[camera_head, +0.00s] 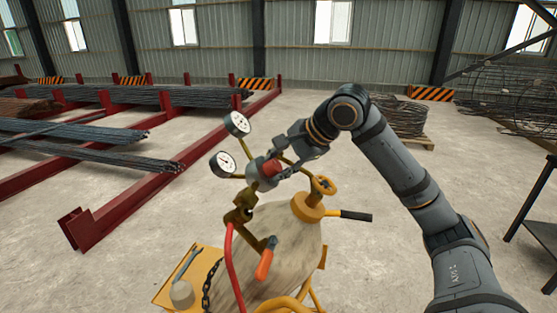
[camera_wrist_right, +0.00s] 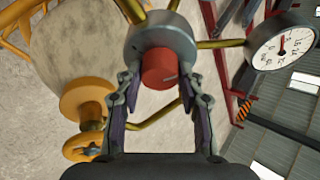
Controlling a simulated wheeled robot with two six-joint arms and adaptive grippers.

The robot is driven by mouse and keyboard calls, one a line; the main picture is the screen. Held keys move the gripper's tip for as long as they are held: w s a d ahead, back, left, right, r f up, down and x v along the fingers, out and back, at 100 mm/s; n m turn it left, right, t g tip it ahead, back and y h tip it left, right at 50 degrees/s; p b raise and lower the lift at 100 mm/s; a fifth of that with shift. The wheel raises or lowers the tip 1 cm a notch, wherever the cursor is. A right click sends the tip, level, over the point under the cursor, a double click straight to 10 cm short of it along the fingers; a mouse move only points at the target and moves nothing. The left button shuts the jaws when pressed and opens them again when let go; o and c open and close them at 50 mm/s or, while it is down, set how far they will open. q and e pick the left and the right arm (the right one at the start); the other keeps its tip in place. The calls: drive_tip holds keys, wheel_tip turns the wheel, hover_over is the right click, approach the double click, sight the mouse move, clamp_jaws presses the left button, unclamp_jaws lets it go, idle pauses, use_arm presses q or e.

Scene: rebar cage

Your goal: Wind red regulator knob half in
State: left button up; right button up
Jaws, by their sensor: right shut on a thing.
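The red regulator knob (camera_head: 271,168) sits on the front of a grey round regulator body (camera_head: 255,178), which joins two white-faced gauges (camera_head: 237,124) by brass tubes. My right gripper (camera_head: 276,168) reaches it from the upper right and is shut on the knob. The exact finger contact is hard to see. My left gripper is not in view.
A pale gas cylinder (camera_head: 285,262) with a yellow valve handwheel (camera_head: 323,185) stands below on a yellow cart. A red hose (camera_head: 230,265) and an orange-handled torch (camera_head: 264,263) hang close by. Red racks (camera_head: 130,200) with rebar lie left. Concrete floor is open between.

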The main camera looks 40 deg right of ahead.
idle(0.4)
drive_tip(key=o, duration=1.2)
drive_tip(key=shift+c, duration=0.2)
